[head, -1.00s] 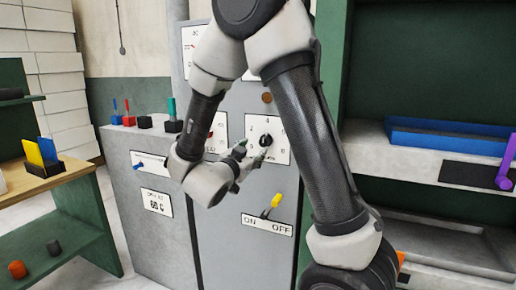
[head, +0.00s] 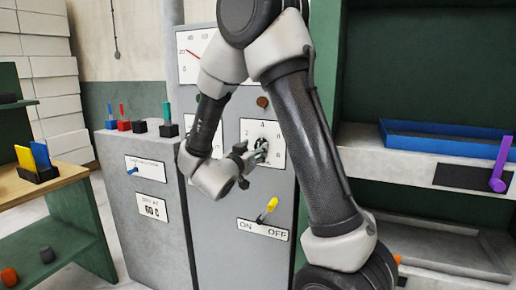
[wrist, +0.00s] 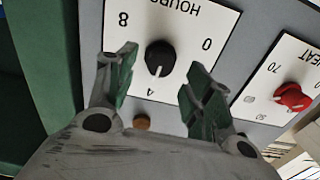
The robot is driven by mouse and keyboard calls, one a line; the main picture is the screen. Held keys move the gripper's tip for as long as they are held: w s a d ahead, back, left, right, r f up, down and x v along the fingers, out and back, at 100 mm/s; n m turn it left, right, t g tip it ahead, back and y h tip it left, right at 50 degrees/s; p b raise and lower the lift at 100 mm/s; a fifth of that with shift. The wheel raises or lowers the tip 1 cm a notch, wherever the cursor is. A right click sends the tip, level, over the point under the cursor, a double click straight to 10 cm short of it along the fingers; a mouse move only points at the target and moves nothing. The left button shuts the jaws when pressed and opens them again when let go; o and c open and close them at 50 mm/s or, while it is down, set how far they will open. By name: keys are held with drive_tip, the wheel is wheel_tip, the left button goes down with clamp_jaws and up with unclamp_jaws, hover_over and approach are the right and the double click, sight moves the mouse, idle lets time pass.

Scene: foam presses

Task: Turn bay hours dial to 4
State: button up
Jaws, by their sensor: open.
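The bay hours dial is a black knob (wrist: 160,58) on a white plate (wrist: 155,20) lettered HOURS, seen upside down in the wrist view. The numbers 8, 0 and 4 show there, and the fingers hide part of the scale. The knob's narrow end points down in that view, toward the side where 4 is printed; its exact reading is unclear. My gripper (wrist: 159,66) is open, with one green-padded finger on each side of the knob and gaps between. In the head view my gripper (head: 255,153) is at the dial plate (head: 250,128), partly covering the knob.
A red heat knob (wrist: 292,97) sits on the neighbouring plate. A yellow ON/OFF lever (head: 271,205) is below the dial. A blue-handled slider (head: 133,170) is on the lower cabinet to the left. A blue tray (head: 440,145) lies on the shelf at right.

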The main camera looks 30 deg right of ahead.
sight(258, 147)
drive_tip(key=x, duration=0.5)
drive_tip(key=shift+a, duration=0.1)
drive_tip(key=c, duration=1)
drive_tip(key=shift+c, duration=0.2)
